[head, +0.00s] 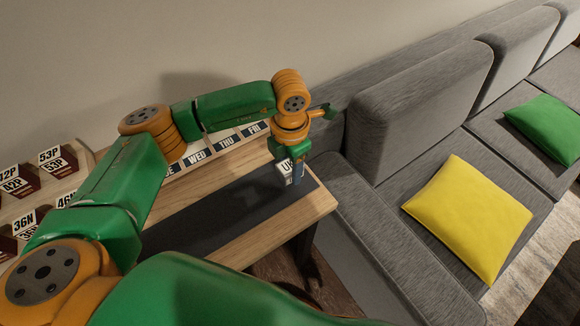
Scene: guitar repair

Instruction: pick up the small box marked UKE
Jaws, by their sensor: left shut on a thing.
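The small box marked UKE (284,168) is at the right end of the table, over the dark mat (205,213). It shows a white face with dark letters, partly hidden by my gripper. My left gripper (292,172) points down and is shut on this box. I cannot tell whether the box touches the mat or is just above it. My right gripper is not in view.
A row of day-labelled compartments (227,140) runs along the table's back. Several dark boxes with number labels (50,160) stand at the left. A grey sofa (415,105) with yellow (468,215) and green (548,125) cushions is close on the right.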

